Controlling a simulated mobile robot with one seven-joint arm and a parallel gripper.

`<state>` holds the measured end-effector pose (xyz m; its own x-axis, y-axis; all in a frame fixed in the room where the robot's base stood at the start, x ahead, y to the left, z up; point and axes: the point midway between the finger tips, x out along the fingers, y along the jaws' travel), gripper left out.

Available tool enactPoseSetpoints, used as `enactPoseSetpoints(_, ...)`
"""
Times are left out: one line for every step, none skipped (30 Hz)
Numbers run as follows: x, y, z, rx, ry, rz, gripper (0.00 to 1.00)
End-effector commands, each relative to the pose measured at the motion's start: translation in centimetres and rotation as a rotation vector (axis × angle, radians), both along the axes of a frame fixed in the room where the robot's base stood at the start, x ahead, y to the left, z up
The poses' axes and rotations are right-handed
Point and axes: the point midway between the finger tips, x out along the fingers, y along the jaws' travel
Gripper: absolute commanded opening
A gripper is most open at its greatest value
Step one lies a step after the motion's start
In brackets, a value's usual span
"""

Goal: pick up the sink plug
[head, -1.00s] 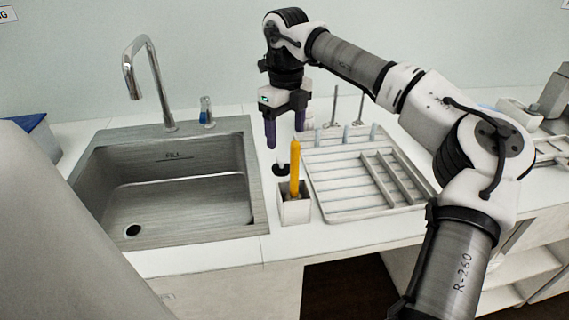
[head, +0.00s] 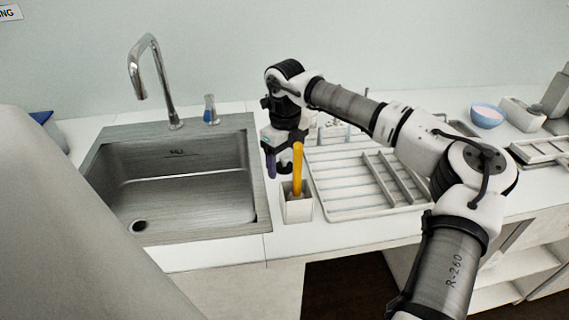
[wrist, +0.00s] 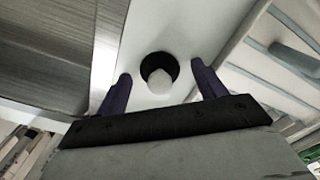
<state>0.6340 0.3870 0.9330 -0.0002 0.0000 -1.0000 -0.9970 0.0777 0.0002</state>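The sink plug (wrist: 160,68) is a black disc with a pale round knob on the white counter, between the sink and the dish rack. In the wrist view it lies between the tips of my gripper's two purple fingers, with a gap on each side. In the head view my gripper (head: 284,174) points straight down over the plug (head: 284,168), just behind the yellow handle. Only a dark bit of the plug shows there. My gripper is open, and its right finger is largely hidden behind the handle in the head view.
A white holder (head: 298,208) with a yellow-handled tool (head: 298,168) stands right in front of my gripper. The steel sink (head: 180,195) with its faucet (head: 150,80) is on the left. The white dish rack (head: 365,180) is close on the right. A bowl (head: 487,115) stands farther right.

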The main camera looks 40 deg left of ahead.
Motion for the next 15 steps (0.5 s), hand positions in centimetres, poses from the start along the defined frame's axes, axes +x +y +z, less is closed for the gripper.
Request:
enactPoseSetpoints(0.01,0.0,0.01,0.0,0.0,0.0,0.65)
enactPoseSetpoints(0.01,0.0,0.02,0.0,0.0,0.0,0.61)
enactPoseSetpoints(0.01,0.0,0.02,0.0,0.0,0.0,0.55)
enactPoseSetpoints(0.01,0.0,0.03,0.0,0.0,0.0,0.51)
enactPoseSetpoints(0.01,0.0,0.03,0.0,0.0,0.0,0.47)
enactPoseSetpoints(0.01,0.0,0.04,0.0,0.0,0.0,0.42)
enactPoseSetpoints(0.01,0.0,0.04,0.0,0.0,0.0,0.38)
enactPoseSetpoints(0.01,0.0,0.04,0.0,0.0,0.0,0.34)
enactPoseSetpoints(0.01,0.0,0.05,0.0,0.0,0.0,0.29)
enactPoseSetpoints(0.02,0.0,0.05,0.0,0.0,0.0,0.26)
enactPoseSetpoints(0.02,0.0,0.05,0.0,0.0,0.0,0.26)
enactPoseSetpoints(0.02,0.0,0.05,0.0,0.0,0.0,0.26)
enactPoseSetpoints(0.02,0.01,0.07,0.001,0.0,0.0,0.26)
enactPoseSetpoints(0.02,0.01,0.07,0.001,0.0,0.0,0.26)
enactPoseSetpoints(0.02,0.01,0.07,0.001,0.0,0.0,0.26)
